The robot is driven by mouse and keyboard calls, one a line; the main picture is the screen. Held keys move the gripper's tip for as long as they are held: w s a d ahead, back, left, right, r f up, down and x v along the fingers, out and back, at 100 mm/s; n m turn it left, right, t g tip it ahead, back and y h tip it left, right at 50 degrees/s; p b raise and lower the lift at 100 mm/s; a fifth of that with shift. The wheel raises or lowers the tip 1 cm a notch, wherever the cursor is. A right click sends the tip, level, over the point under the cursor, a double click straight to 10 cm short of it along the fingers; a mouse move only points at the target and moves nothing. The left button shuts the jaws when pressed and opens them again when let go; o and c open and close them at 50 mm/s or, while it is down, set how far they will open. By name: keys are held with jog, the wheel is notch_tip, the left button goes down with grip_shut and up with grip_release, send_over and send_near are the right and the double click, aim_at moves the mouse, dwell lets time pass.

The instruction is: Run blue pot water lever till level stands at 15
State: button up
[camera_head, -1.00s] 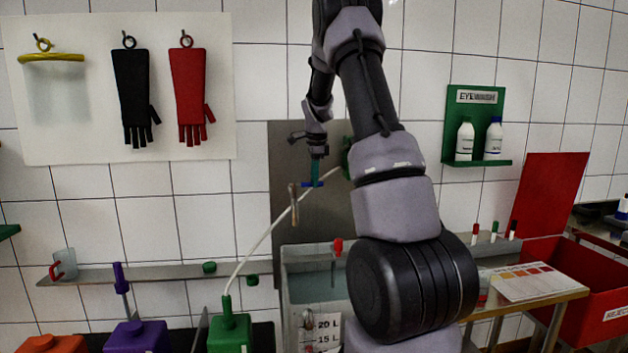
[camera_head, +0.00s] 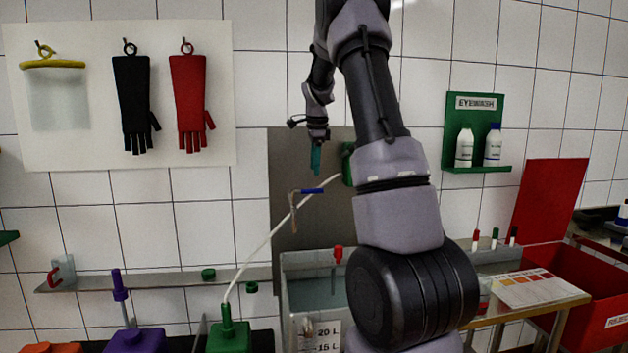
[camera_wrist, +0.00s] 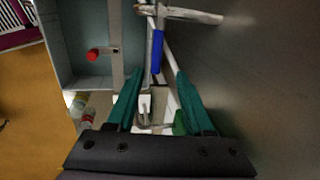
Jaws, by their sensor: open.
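The water tap (camera_head: 294,213) has a blue lever (camera_head: 312,191) that lies level and points right, in front of a grey panel. The light blue-grey pot (camera_head: 305,263) stands below the spout. Its front carries a scale with 20 L and 15 L marks (camera_head: 327,340); I cannot make out the water level. My gripper (camera_head: 315,172) is just above the lever, with a small gap and its teal fingers pointing down. In the wrist view the fingers (camera_wrist: 160,72) are spread and empty, and the blue lever (camera_wrist: 157,52) lies beyond their tips, apart from them.
A red-topped rod (camera_head: 338,254) stands at the pot. A green can (camera_head: 229,338) with a white hose (camera_head: 262,242) is left of it, beside a purple can (camera_head: 137,340). A small table (camera_head: 535,303) and red bin (camera_head: 590,283) stand right. My arm hides part of the pot.

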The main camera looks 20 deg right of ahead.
jog(key=r, duration=0.3)
jog(key=shift+s+r, duration=0.35)
jog(key=shift+r, duration=0.05)
jog(key=shift+a, duration=0.15)
dwell(2.4)
jog(key=f, duration=0.3)
jog(key=w+f, duration=0.1)
jog(key=f, duration=0.6)
jog(key=shift+w+f, duration=0.4)
grip_shut()
jog(key=shift+w+r, duration=0.1)
jog(key=shift+r, duration=0.1)
dwell(1.0)
